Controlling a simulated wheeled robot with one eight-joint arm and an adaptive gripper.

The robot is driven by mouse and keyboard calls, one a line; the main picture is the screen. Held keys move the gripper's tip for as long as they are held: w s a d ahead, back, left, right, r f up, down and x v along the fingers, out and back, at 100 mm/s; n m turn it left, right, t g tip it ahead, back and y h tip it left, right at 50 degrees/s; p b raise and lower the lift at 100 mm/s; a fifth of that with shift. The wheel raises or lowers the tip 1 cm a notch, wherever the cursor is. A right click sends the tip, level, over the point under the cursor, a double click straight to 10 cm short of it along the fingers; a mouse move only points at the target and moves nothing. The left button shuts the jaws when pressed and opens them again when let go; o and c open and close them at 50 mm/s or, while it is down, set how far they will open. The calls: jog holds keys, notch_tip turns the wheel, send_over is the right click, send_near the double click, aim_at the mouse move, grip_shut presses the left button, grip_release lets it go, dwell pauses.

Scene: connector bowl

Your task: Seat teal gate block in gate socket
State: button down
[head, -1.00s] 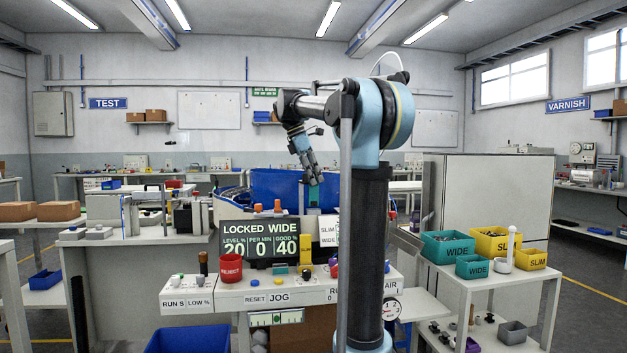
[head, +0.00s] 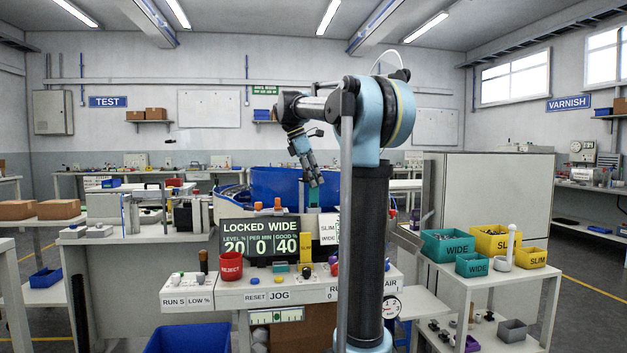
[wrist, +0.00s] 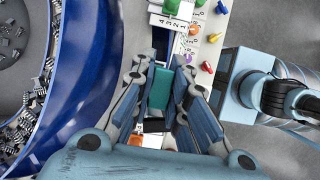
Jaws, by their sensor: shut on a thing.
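The teal gate block (wrist: 161,88) sits between the fingers of my gripper (wrist: 160,100) in the wrist view, and the fingers are shut on it. In the head view my gripper (head: 314,182) points down behind the display board, and the teal block (head: 314,199) shows just below the fingertips. A dark slot-like part lies close below the block in the wrist view. The gate socket cannot be told clearly, and I cannot tell whether the block touches it.
The blue bowl (wrist: 92,70) with many small metal parts stands left of my gripper. A panel with coloured knobs (wrist: 208,40) lies ahead. The display board (head: 260,240) stands in front. Wide and slim bins (head: 447,244) sit on the right table.

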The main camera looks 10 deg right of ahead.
aim_at(314, 207)
jog(key=shift+f, duration=1.6)
jog(key=c, duration=1.5)
grip_release()
jog(key=v, duration=1.1)
jog(key=shift+a+r, duration=0.15)
jog(key=shift+r, duration=0.25)
